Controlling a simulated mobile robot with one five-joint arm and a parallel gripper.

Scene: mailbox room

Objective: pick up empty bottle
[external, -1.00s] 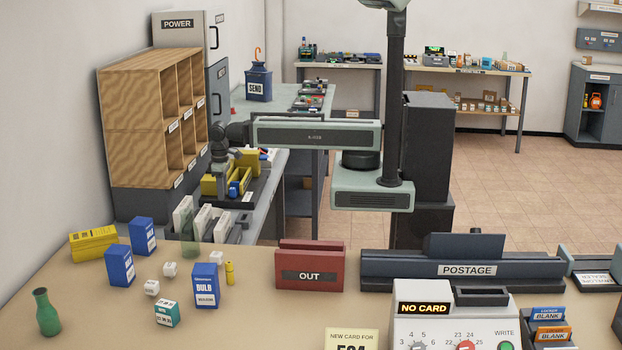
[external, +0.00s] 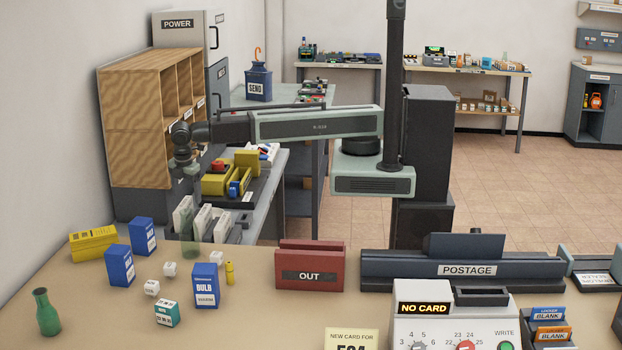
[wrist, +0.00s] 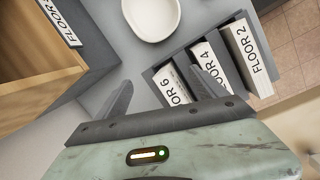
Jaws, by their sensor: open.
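A pale see-through bottle (external: 189,233) stands upright near the back left edge of the front counter, and it looks empty. A solid-looking green bottle (external: 47,312) stands at the counter's front left. My gripper (external: 188,180) is in the air behind the counter, above and beyond the see-through bottle, near the wooden shelf. In the wrist view my gripper (wrist: 160,92) shows two spread fingers with nothing between them. Neither bottle can be made out in the wrist view.
White binders (wrist: 225,62) labelled by floor stand in a grey holder close to my fingers. A white dish (wrist: 152,18) lies beyond. The wooden pigeonhole shelf (external: 140,120) is close on the left. Blue bulb boxes (external: 205,286) stand on the counter.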

